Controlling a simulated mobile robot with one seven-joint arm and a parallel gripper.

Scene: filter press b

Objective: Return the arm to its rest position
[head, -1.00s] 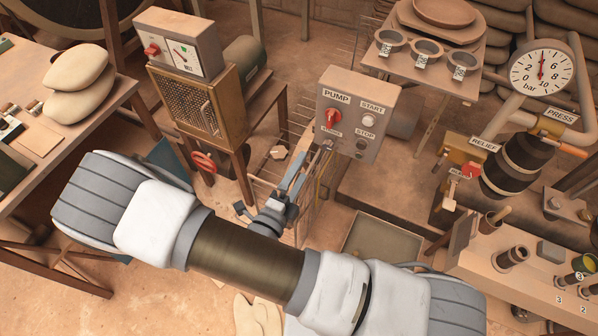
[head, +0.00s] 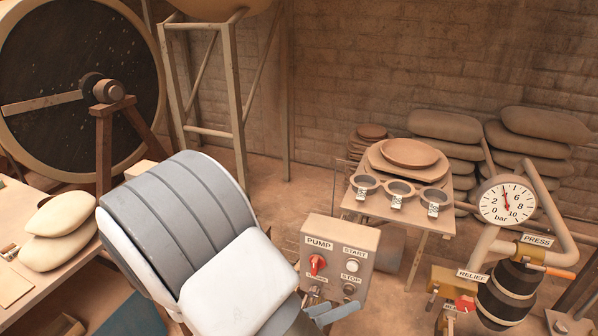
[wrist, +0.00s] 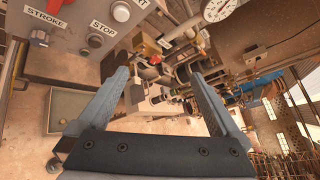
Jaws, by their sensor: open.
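My arm fills the lower middle of the head view, its upper part raised and bent in front of the pump control box (head: 330,240). My gripper (wrist: 161,78) shows in the wrist view with its two fingers spread wide and nothing between them. In the head view only a grey part of it peeks out below the pump control box; the rest is hidden or cut off by the bottom edge.
A table with bowls (head: 397,188) stands behind the pump box. The pressure gauge (head: 507,201), relief valve and dark press barrel (head: 507,295) are at right. A bench with stacked sacks (head: 58,230) is at left. Open floor (head: 285,195) lies behind.

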